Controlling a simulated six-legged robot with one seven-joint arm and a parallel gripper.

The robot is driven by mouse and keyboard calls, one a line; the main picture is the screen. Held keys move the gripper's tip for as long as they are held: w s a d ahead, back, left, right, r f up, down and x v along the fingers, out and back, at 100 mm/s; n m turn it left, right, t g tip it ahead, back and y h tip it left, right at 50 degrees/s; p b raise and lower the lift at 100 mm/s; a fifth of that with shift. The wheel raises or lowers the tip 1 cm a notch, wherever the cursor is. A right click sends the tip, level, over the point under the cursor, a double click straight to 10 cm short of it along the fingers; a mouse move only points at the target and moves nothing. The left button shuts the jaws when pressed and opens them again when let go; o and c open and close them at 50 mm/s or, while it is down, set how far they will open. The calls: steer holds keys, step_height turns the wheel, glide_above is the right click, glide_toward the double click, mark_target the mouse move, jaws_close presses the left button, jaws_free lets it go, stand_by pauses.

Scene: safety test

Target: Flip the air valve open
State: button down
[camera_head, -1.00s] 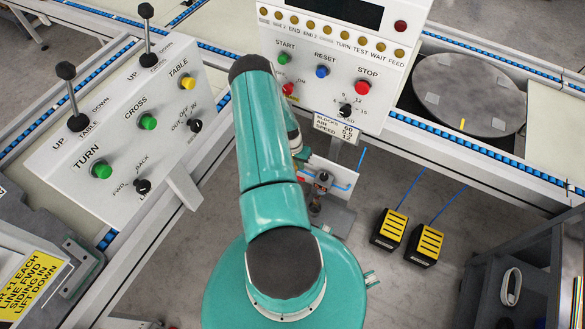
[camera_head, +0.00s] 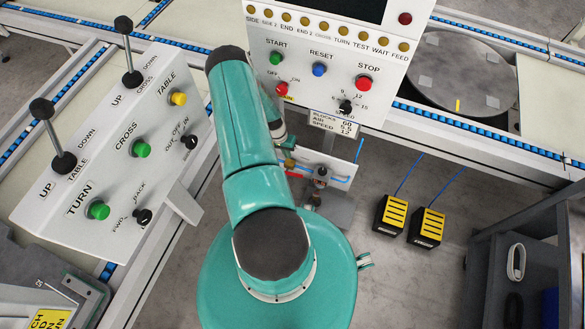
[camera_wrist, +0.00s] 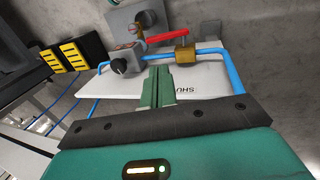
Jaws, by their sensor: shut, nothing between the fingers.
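The air valve is a brass body (camera_wrist: 185,53) with a red lever (camera_wrist: 167,37) in the wrist view, set in a blue air line (camera_wrist: 214,50) by a white plate (camera_wrist: 200,82). The lever extends left from the brass body, roughly along the line. My gripper (camera_wrist: 160,72) is shut and empty. In the picture its fingertips lie just below and left of the brass body; I see no contact. In the head view the red lever (camera_head: 296,174) shows low beside my arm, and my gripper is mostly hidden there.
A grey unit with a dark knob (camera_wrist: 122,64) sits left of the valve. The control panel (camera_head: 330,70) stands above the white plate. A lever console (camera_head: 120,140) stands at the left. Two yellow-black pedals (camera_head: 410,222) rest on the floor at the right.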

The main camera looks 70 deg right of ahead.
mark_target(297, 174)
steer(key=x, duration=1.3)
steer(key=shift+f, duration=0.15)
steer(key=shift+s+f+t, duration=0.2)
steer(key=shift+s+t, duration=0.15)
steer(key=shift+t, duration=0.15)
steer(key=shift+s+a+f, duration=0.1)
steer(key=shift+s+f, duration=0.25)
steer(key=shift+f, duration=0.15)
